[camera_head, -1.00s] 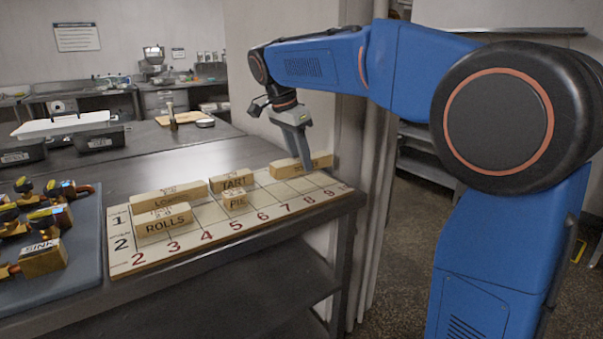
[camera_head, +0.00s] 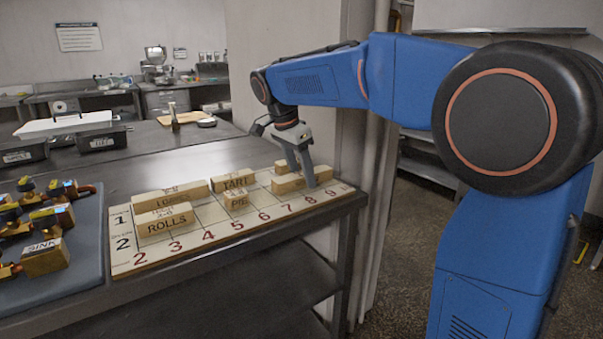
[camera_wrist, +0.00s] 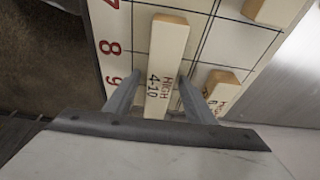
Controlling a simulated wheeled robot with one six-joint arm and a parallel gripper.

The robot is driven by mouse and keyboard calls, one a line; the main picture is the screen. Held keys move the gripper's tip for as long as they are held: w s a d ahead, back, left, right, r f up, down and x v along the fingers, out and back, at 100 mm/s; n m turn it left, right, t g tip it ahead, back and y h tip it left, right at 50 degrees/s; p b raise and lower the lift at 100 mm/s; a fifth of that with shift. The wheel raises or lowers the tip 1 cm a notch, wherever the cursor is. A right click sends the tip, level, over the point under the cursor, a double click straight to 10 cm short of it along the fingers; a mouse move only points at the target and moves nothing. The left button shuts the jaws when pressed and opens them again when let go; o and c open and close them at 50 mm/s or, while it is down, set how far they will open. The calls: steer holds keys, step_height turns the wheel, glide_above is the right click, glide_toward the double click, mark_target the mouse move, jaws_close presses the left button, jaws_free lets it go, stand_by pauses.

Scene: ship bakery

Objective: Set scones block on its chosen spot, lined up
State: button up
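A long light-wood block (camera_head: 289,184) lies at the right end of the numbered board (camera_head: 190,243), by columns 8 and 9, in the row nearest the numbers. Its front label is unreadable in the head view; its top reads "HIGH 4-10" in the wrist view (camera_wrist: 167,60). I cannot confirm that it is the scones block. My gripper (camera_head: 301,178) straddles it, one finger on each long side. In the wrist view the fingers (camera_wrist: 160,78) look spread, with a gap at the left finger. The block looks flat and roughly parallel to the grid lines.
Another block (camera_head: 284,165) lies just behind, also near the right finger in the wrist view (camera_wrist: 224,88). TART (camera_head: 233,182), PIE (camera_head: 238,202), ROLLS (camera_head: 165,221) and another block (camera_head: 155,200) stand leftward on the board. A blue-grey mat (camera_head: 85,270) holds brass fittings.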

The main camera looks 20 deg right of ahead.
steer(key=v, duration=1.2)
steer(key=s+d+f+n+t+y, duration=0.1)
steer(key=s+d+f+n, duration=0.2)
steer(key=s+f, duration=0.6)
steer(key=s+d+f+n+t+y, duration=0.1)
steer(key=s+d+f+n, duration=0.3)
steer(key=s+f, duration=0.5)
steer(key=s+d+f+n+t+y, duration=0.1)
steer(key=s+d+f+n, duration=0.2)
steer(key=s+f+n, duration=0.4)
steer(key=s+f, duration=0.1)
steer(key=s, duration=0.6)
steer(key=shift+s+d+f+t, duration=0.15)
steer(key=shift+s+f+t, duration=0.1)
steer(key=shift+f+t, duration=0.15)
